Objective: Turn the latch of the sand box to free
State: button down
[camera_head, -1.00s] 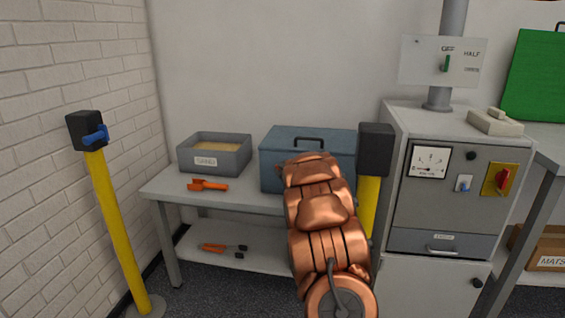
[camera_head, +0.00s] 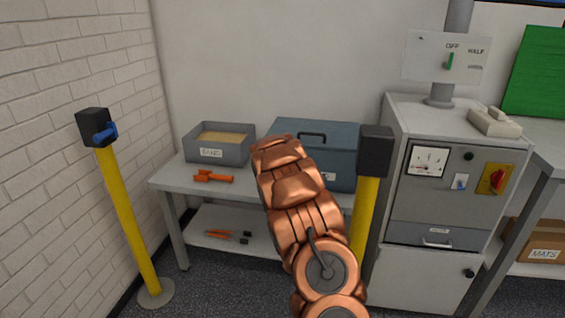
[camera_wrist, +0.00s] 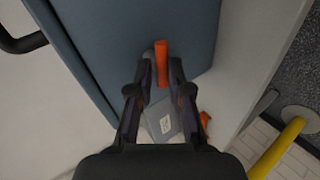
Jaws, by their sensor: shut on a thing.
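A blue-grey lidded box (camera_head: 345,140) with a black top handle stands on the bench; its front label is partly hidden by my arm. In the wrist view, an orange latch handle (camera_wrist: 161,56) shows against the blue-grey box wall (camera_wrist: 120,25). My gripper (camera_wrist: 161,68) has its two fingers on either side of the orange handle, shut on it. The handle points nearly straight up and down in the wrist view. In the head view my arm hides the gripper and the latch. An open grey bin labelled SAND (camera_head: 205,153) stands left of the box.
An orange tool (camera_head: 212,177) lies in front of the bin. Yellow posts stand left (camera_head: 125,220) and right (camera_head: 364,215) of the bench (camera_head: 180,182). A grey cabinet (camera_head: 432,200) with a meter and red switch stands at right.

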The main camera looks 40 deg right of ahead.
jog(key=shift+w+a+f+n+g, duration=0.15)
jog(key=shift+a+f+n+g, duration=0.1)
jog(key=shift+f+n+g, duration=0.1)
jog(key=shift+d+f, duration=0.1)
dwell(0.3)
jog(key=c, duration=1.2)
grip_release()
jog(key=shift+d, duration=0.1)
jog(key=shift+r, duration=0.2)
jog(key=v, duration=1.2)
jog(key=shift+f, duration=0.15)
